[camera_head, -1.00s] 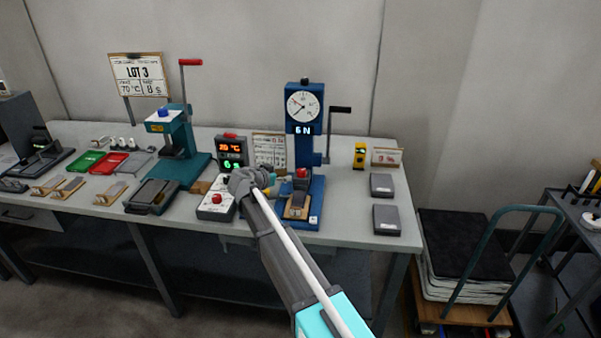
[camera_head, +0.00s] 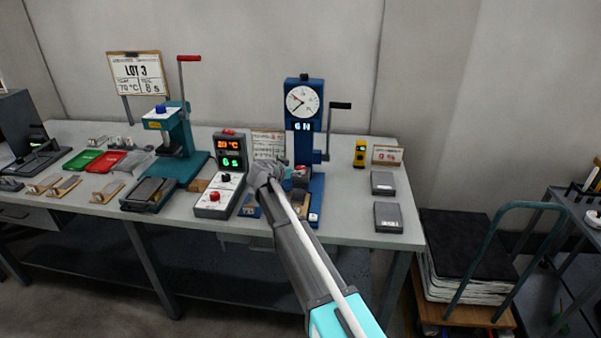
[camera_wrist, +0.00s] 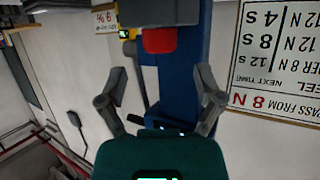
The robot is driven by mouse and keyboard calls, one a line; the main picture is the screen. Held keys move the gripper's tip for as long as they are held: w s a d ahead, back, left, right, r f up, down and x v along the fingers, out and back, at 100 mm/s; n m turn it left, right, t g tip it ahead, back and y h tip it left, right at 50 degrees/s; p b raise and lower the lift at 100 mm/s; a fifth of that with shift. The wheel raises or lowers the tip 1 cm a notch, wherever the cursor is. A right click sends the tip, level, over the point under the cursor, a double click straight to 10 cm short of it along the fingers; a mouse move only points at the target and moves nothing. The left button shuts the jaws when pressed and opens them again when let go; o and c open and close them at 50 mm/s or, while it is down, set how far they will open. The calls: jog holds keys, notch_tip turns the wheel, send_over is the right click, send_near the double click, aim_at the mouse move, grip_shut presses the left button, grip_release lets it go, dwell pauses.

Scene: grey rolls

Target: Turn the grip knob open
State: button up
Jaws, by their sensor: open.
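The blue force tester (camera_head: 304,130) stands on the bench with a round dial and a display reading 6 N. A red knob-like part (camera_head: 300,171) sits low on it, partly behind my arm; I take it for the grip knob but cannot be sure. In the wrist view, which is upside down, a red part (camera_wrist: 159,40) shows on the blue column, beyond my fingers. My gripper (camera_head: 262,172) is at the tester's lower left. Its two fingers are spread wide in the wrist view (camera_wrist: 161,80), with nothing between them. My arm hides part of the tester's base.
A control box (camera_head: 219,196) with a red button and a lit display (camera_head: 230,152) stand left of my gripper. A teal press (camera_head: 174,140) is further left. A black-handled lever (camera_head: 338,106) rises at the tester's right. Grey blocks (camera_head: 388,217) lie at the right. A printed sheet (camera_wrist: 275,60) stands behind.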

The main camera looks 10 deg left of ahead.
aim_at(301, 168)
jog(key=shift+b+x, duration=0.75)
jog(key=shift+x, duration=1.8)
jog(key=shift+c, duration=0.2)
jog(key=c, duration=1.1)
jog(key=shift+r, duration=0.1)
jog(key=shift+c, duration=0.2)
